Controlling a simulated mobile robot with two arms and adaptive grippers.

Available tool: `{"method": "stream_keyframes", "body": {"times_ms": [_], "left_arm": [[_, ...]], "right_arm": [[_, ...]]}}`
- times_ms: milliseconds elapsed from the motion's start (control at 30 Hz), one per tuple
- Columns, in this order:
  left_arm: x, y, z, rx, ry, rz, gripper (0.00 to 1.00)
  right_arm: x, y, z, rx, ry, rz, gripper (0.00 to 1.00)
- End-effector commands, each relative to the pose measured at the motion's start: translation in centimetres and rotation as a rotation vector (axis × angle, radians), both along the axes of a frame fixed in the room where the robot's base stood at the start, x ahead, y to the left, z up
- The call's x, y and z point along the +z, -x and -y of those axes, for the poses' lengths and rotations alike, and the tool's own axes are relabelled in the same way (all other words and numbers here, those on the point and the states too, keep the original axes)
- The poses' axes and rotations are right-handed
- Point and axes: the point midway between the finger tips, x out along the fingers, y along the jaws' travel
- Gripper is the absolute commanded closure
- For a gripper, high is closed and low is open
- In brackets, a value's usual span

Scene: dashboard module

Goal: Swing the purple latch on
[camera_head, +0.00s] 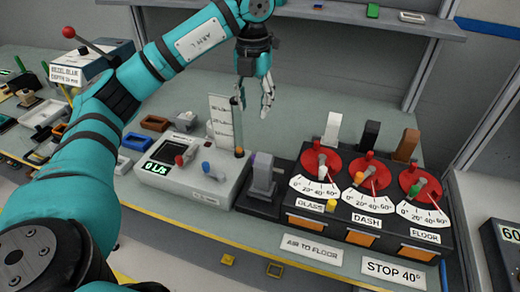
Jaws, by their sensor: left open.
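A small purple part (252,158), which looks like the purple latch, shows at the upper left of a grey upright block (263,176) on a black base. Most of it is hidden or too small to tell its position. My left gripper (267,108) hangs open and empty above the bench, fingers pointing down. In the picture it is above and slightly right of the purple part, apart from it. My right gripper is not in view.
Right of the block stands a black dashboard module (362,222) with three red dials and coloured levers. Left is a grey flow unit (193,168) with knobs and an upright clear tube (238,125). A shelf (335,12) runs behind. Bench surface behind the module is partly clear.

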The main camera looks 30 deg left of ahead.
Motion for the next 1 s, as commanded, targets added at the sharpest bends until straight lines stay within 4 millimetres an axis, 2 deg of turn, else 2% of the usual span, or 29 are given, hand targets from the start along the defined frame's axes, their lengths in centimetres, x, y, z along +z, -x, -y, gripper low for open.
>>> {"method": "stream_keyframes", "body": {"times_ms": [133,267,400,667,800,1000], "left_arm": [[-2.7,0.1,0.1,-0.003,0.002,-0.006,0.59],[-5.1,0.1,0.0,-0.002,0.001,-0.007,0.59],[-8.1,0.2,0.0,-0.003,0.0,-0.007,0.59],[-13.4,0.1,0.1,-0.002,0.002,-0.005,0.59],[-15.5,0.1,0.1,-0.002,0.002,-0.005,0.59],[-16.8,0.1,0.1,-0.003,0.002,-0.001,0.59]], "right_arm": [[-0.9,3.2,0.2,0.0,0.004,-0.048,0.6],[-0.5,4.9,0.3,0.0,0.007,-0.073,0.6],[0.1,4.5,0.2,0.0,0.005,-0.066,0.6],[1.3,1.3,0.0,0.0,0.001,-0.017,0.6],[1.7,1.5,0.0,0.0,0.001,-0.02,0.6],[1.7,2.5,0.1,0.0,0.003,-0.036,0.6]]}}
